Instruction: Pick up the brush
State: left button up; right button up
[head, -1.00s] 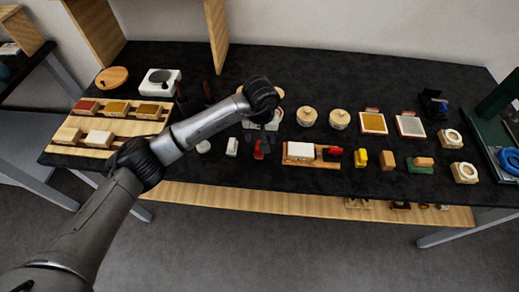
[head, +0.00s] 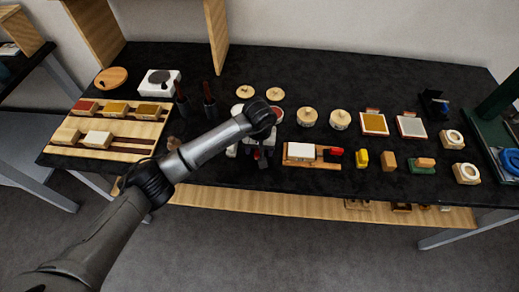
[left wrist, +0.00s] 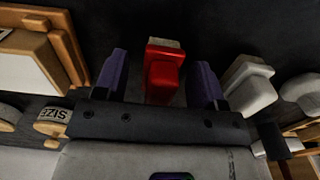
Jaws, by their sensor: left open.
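A small red block-like brush (left wrist: 164,72) with a pale end shows in the left wrist view, between the two dark purple fingers of my left gripper (left wrist: 160,62). The fingers are apart, one on each side of it, with dark gaps visible. I cannot tell how far it lies below the fingertips. In the head view my left gripper (head: 260,158) is low over the black table, and my wrist and gripper hide most of the red brush. My right gripper is not in view.
A white block-shaped piece (left wrist: 248,86) stands close beside one finger. A yellow piece (head: 361,159) and lidded jars (head: 307,116) stand to the right. Dark-red upright handles (head: 208,94) rise at the left.

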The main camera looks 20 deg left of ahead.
pick_arm(q)
jog(key=c, duration=1)
jog(key=shift+r, duration=0.1)
jog(key=shift+r, duration=0.5)
notch_tip(320, 180, up, 3)
jog(key=shift+p, duration=0.3)
jog(key=s+d+r, duration=0.1)
jog(key=d+r, duration=0.1)
jog(key=d, duration=0.1)
jog(key=s+d+r, duration=0.1)
jog(key=d+r, duration=0.1)
jog(key=d, duration=0.2)
jog(key=s+d+r, duration=0.1)
jog(key=d+r, duration=0.2)
jog(key=d, duration=0.1)
jog(key=shift+d+p, duration=0.15)
jog(key=shift+p, duration=0.15)
